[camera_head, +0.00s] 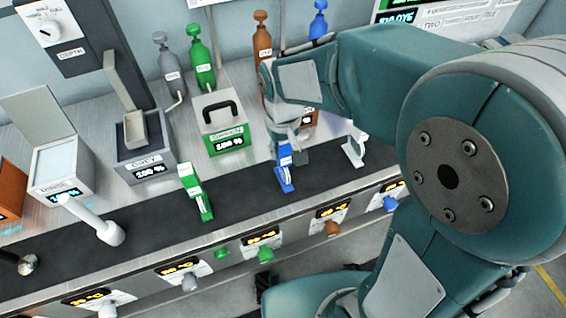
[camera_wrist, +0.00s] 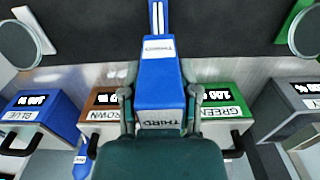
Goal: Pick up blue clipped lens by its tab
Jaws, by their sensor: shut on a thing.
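The blue clipped lens (camera_head: 285,177) stands on the dark strip of the bench, below the end of my arm. In the wrist view its blue body (camera_wrist: 159,79) carries labels reading THIRD, and its narrow far end runs to the top edge. My gripper (camera_wrist: 160,108) has one finger on each side of the blue body and is shut on it. In the head view my gripper (camera_head: 286,140) is partly hidden by my own arm. I cannot tell whether the blue piece touches the bench.
A green clipped piece (camera_head: 193,191) stands left on the dark strip, and a white one (camera_head: 355,150) stands close on the right. A green box with a black handle (camera_head: 225,125) is behind. Knobs with orange displays line the front edge.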

